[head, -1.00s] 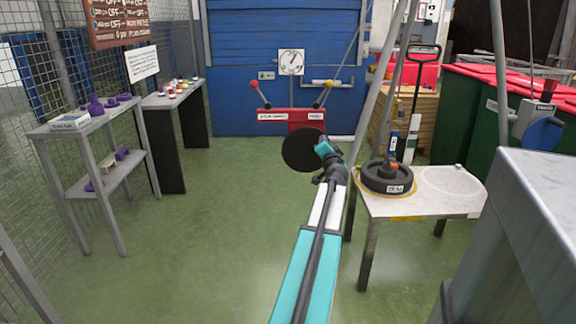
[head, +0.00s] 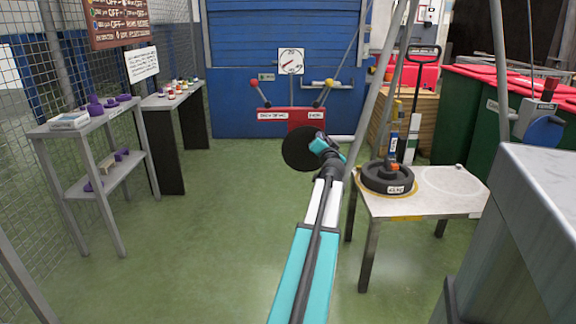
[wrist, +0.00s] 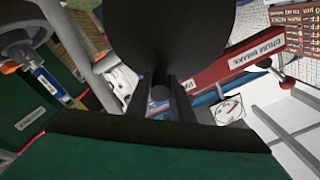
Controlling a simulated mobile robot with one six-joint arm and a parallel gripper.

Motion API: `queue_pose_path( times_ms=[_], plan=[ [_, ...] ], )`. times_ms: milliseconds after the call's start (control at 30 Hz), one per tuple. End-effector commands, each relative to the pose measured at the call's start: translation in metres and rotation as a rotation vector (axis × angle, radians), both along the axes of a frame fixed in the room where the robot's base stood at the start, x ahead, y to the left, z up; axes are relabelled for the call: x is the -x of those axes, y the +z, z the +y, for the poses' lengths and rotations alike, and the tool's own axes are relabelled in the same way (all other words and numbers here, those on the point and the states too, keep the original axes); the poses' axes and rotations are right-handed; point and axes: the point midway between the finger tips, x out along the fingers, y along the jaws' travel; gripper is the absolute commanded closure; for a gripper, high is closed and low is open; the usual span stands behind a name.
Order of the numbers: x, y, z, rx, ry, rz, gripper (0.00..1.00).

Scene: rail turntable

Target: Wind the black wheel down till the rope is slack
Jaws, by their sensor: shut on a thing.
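The black wheel (head: 301,149) is a dark disc in mid-picture in the head view. It also fills the top of the wrist view (wrist: 170,28). My gripper (head: 324,144) is at its right side, shut on the wheel's small dark handle (wrist: 160,92), which shows between the fingers in the wrist view. A round black weight (head: 386,180) with a label sits on the table. A blue and orange hook block (head: 393,147) is right above it, upright. I cannot tell if the hook touches the weight. I cannot make out whether the rope is slack.
The weight's metal table (head: 400,207) has an empty ring mark on its right. Grey tripod legs (head: 376,85) rise beside it. A red drum brake box (head: 293,117) and a dial (head: 290,61) stand behind the wheel. A grey cabinet (head: 535,220) blocks the near right. Green floor is open at left.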

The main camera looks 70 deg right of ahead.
Motion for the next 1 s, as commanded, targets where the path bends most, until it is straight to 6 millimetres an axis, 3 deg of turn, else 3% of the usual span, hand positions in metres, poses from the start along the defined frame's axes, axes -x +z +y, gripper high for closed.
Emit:
queue_pose_path(
  times_ms=[567, 600, 733, 1000],
  plan=[
    [-0.0059, 0.0019, 0.0021, 0.013, 0.006, 0.033, 1.0],
    [-0.0057, 0.0028, 0.002, 0.013, 0.006, 0.034, 0.75],
    [-0.0048, 0.0025, 0.0016, 0.012, 0.004, 0.033, 0.53],
    [-0.0033, 0.002, 0.0014, 0.012, 0.001, 0.032, 0.53]
  ],
)
